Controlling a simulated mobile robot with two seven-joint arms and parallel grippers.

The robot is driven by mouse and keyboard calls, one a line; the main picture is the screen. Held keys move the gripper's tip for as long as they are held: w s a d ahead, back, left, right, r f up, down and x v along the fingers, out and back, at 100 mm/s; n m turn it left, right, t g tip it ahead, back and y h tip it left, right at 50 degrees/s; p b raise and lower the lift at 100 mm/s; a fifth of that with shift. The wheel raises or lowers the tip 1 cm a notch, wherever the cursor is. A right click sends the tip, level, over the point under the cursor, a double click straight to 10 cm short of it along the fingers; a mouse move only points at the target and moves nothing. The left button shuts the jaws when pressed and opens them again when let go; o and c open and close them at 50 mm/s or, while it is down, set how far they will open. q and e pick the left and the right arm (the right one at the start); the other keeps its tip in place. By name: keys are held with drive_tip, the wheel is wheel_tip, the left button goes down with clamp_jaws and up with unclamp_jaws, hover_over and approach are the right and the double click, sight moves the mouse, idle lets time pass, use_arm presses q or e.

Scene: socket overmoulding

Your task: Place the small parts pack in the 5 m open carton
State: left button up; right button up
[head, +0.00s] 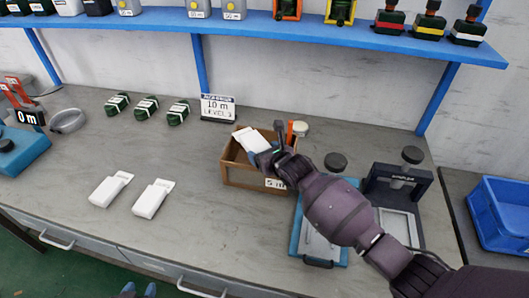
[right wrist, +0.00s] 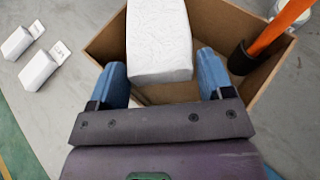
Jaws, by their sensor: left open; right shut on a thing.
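The open brown carton (head: 235,172) stands mid-bench, with a label reading "5 m" on its front. My right gripper (head: 266,154) is over the carton, shut on a white small parts pack (head: 250,139). In the right wrist view the pack (right wrist: 160,42) sits between the blue fingers (right wrist: 164,75), above the open carton (right wrist: 115,42); I cannot tell whether it touches the carton. Two more white packs, a left one (head: 108,190) and a right one (head: 150,200), lie on the bench to the left. My left gripper (head: 139,290) is open and empty at the bottom edge, only its blue fingertips showing.
An orange-handled tool (right wrist: 288,20) with a black end stands at the carton's right corner. A dark press (head: 400,185) and a blue bin (head: 500,220) are right.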

drive_tip(key=shift+f, duration=0.25)
drive_tip(key=o, duration=1)
drive_tip(key=p+v, duration=0.1)
drive_tip(key=v, duration=1.1)
drive_tip(key=shift+r, duration=0.25)
drive_tip(key=shift+d, duration=0.1)
